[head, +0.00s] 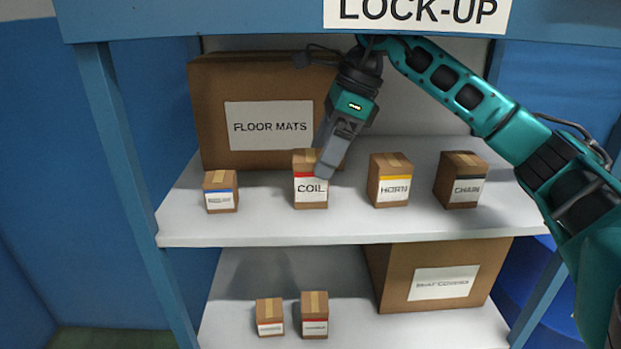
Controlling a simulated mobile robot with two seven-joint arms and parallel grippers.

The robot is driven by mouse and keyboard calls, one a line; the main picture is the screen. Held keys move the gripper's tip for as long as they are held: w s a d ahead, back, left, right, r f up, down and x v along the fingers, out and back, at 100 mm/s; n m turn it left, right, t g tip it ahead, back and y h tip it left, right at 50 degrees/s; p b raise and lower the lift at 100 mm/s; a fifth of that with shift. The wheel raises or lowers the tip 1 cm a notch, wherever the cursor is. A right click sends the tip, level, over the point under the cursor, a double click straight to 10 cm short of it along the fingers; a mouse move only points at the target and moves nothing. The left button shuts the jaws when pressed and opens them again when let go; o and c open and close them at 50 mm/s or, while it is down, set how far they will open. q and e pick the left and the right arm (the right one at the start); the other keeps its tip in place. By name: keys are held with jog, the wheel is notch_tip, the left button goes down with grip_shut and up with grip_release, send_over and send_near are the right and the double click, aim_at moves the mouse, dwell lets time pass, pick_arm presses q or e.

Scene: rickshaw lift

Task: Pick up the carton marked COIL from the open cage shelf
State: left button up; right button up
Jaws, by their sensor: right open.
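The carton marked COIL (310,198) stands upright on the upper shelf, a small brown box with tan tape on top and a white label with a red band. My right gripper (322,172) points down at its upper right part, with the fingers overlapping that corner in the head view. The gripper is open. I cannot tell whether it touches the carton or is only in front of or above it. My left gripper is not in view.
The HORN carton (389,181) and CHAIN carton (460,181) stand to the right on the upper shelf (350,229); a blue-banded carton (220,192) stands left. The large FLOOR MATS box (216,155) is behind. The lower shelf (345,326) holds more boxes. Blue posts (125,175) frame the sides.

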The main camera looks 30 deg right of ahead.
aim_at(310, 175)
jog(key=b+x, duration=0.1)
jog(key=x, duration=0.4)
jog(key=shift+w+a, duration=0.15)
jog(key=shift+a, duration=0.05)
jog(key=c, duration=1.3)
